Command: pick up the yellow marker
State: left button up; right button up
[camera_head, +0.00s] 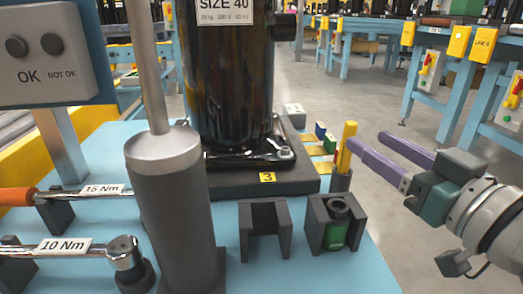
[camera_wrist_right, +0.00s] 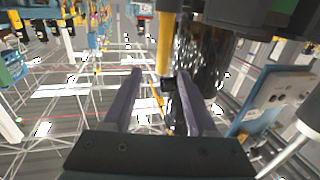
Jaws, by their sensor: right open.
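The fingers are apart and empty. One fingertip lies close beside the marker in the head view; I cannot tell whether it touches. In the right wrist view the marker (camera_wrist_right: 165,44) shows just beyond the open fingertips (camera_wrist_right: 159,72), nearer the right finger. My left gripper is not in view.
A black compressor (camera_head: 228,75) stands on a dark base left of the marker. A green item sits in a dark block (camera_head: 335,224) in front. A grey cylinder with a rod (camera_head: 172,200) and torque wrenches (camera_head: 75,245) are at left. Open floor lies right of the table.

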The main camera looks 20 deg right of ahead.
aim_at(346, 129)
jog(key=w, duration=0.2)
jog(key=w+a+b, duration=0.1)
jog(key=shift+w, duration=0.35)
jog(key=w+b, duration=0.1)
jog(key=w, duration=0.1)
jog(key=w+b, duration=0.2)
jog(key=shift+w+d+f, duration=0.1)
jog(key=shift+w+d, duration=0.1)
jog(key=shift+w, duration=0.5)
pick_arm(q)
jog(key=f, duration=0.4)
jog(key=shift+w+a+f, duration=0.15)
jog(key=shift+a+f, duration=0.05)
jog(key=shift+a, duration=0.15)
pick_arm(e)
jog(key=shift+s, duration=0.1)
jog(key=shift+c, duration=0.8)
grip_shut()
